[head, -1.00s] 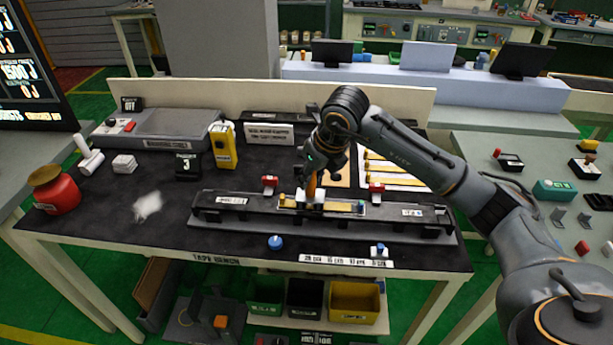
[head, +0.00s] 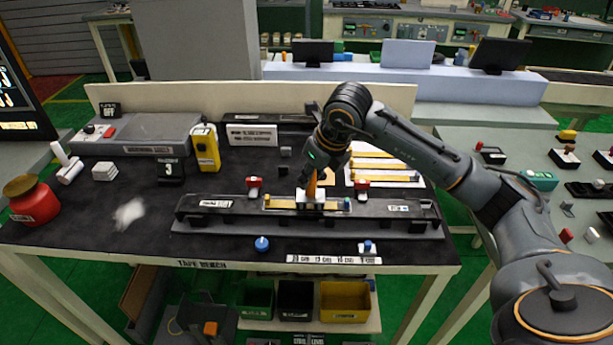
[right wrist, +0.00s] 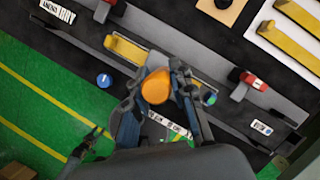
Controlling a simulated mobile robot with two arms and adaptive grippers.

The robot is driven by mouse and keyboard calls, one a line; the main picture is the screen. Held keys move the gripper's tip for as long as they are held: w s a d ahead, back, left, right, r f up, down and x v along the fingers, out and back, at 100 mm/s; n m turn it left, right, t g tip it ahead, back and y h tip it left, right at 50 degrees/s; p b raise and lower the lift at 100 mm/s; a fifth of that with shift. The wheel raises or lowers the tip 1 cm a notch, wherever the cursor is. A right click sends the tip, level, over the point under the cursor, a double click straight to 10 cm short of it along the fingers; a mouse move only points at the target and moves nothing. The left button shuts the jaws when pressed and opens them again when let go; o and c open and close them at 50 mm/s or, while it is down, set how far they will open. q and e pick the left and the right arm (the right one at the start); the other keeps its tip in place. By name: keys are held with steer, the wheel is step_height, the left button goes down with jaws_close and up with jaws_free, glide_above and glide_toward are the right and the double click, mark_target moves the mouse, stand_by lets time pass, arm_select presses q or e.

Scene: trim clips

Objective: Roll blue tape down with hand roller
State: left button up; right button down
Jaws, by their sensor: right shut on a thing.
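My right gripper (head: 316,172) is shut on the orange handle of the hand roller (head: 312,193), and the handle's rounded end (right wrist: 156,87) shows between the fingers in the right wrist view. The roller's pale lower body stands upright over the middle of a yellow strip (head: 282,203), apparently touching it. The strip lies in the long dark fixture (head: 400,222) between two red clamps (head: 254,183) (head: 362,183). A small blue piece shows at the strip's right end. I cannot make out the blue tape under the roller.
A yellow device (head: 205,148) and a red jar (head: 32,200) stand to the left. Spare yellow strips (head: 375,154) lie behind. The front-left bench is mostly clear.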

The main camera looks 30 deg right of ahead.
steer(key=shift+s+d+f+b, duration=0.15)
steer(key=shift+s+d+b, duration=0.2)
steer(key=shift+s+d, duration=0.35)
steer(key=shift+s+d+f+b, duration=0.15)
steer(key=shift+s+d+b, duration=0.25)
steer(key=shift+d, duration=0.45)
steer(key=shift+r, duration=0.1)
step_height(320, 180, up, 8)
steer(key=p, duration=0.5)
steer(key=shift+w+r+p, duration=0.15)
steer(key=shift+w+p, duration=0.05)
steer(key=shift+p, duration=0.1)
